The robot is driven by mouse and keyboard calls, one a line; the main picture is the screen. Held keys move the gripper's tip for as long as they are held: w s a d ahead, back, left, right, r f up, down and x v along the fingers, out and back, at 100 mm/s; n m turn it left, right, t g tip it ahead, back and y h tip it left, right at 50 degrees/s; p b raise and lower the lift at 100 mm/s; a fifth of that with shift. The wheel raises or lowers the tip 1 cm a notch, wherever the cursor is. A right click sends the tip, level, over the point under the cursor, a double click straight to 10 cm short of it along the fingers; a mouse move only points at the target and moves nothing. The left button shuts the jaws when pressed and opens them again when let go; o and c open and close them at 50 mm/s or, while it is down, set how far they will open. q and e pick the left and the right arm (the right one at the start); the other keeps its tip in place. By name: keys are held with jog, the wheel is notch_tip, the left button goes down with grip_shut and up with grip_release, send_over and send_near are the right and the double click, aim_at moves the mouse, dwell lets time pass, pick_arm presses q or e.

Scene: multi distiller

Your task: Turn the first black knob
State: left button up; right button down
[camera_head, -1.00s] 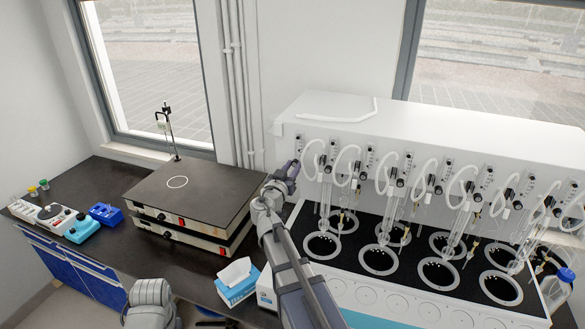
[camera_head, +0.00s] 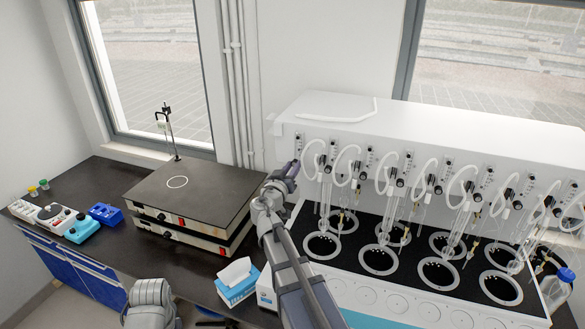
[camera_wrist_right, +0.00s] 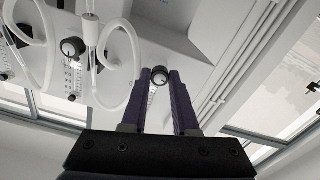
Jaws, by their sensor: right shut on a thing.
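The first black knob (camera_wrist_right: 159,76) shows in the right wrist view at the left end of the distiller's front panel, which is turned over in that view. My right gripper (camera_wrist_right: 160,73) has a dark finger on each side of the knob and is shut on it. In the head view my right gripper (camera_head: 292,167) is at the left end of the white distiller (camera_head: 450,145) and hides the knob. My left arm shows only in part at the bottom; its gripper is out of view.
More black knobs with white looped tubes (camera_head: 345,160) and glassware run to the right along the distiller. A black heating plate (camera_head: 195,190) stands left of my right arm. A tissue box (camera_head: 237,283) is near the front edge.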

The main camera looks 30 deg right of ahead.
jog(key=n, duration=1.2)
jog(key=shift+n, duration=0.3)
jog(key=n, duration=0.4)
jog(key=shift+n, duration=0.3)
jog(key=c, duration=0.7)
grip_release()
jog(key=shift+v, duration=3.95)
